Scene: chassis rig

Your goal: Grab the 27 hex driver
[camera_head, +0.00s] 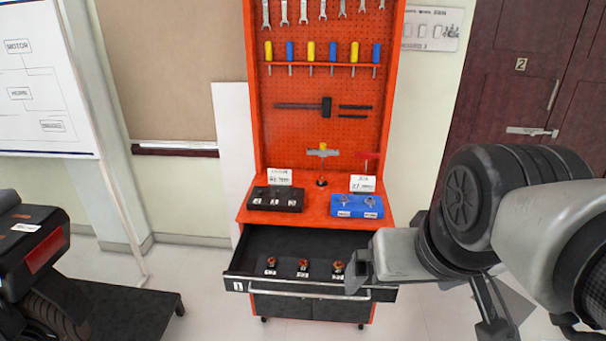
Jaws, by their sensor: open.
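Three small copper-and-dark pieces stand in a row in the open drawer (245,285) of an orange tool cart: a left piece (270,262), a middle piece (303,264) and a right piece (337,266). Each has a small white label in front, too small to read, so I cannot tell which is the 27 hex driver. My gripper (364,268) is at the drawer's right front, just right of the right piece. It is open and holds nothing that I can see. It hides the drawer's right end.
The orange cart top holds a black labelled box (275,199) and a blue tray (357,207). A T-handled tool (322,155) stands behind them. Screwdrivers (311,50) hang on the pegboard. A dark platform (120,305) is at left. Floor shows between it and the cart.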

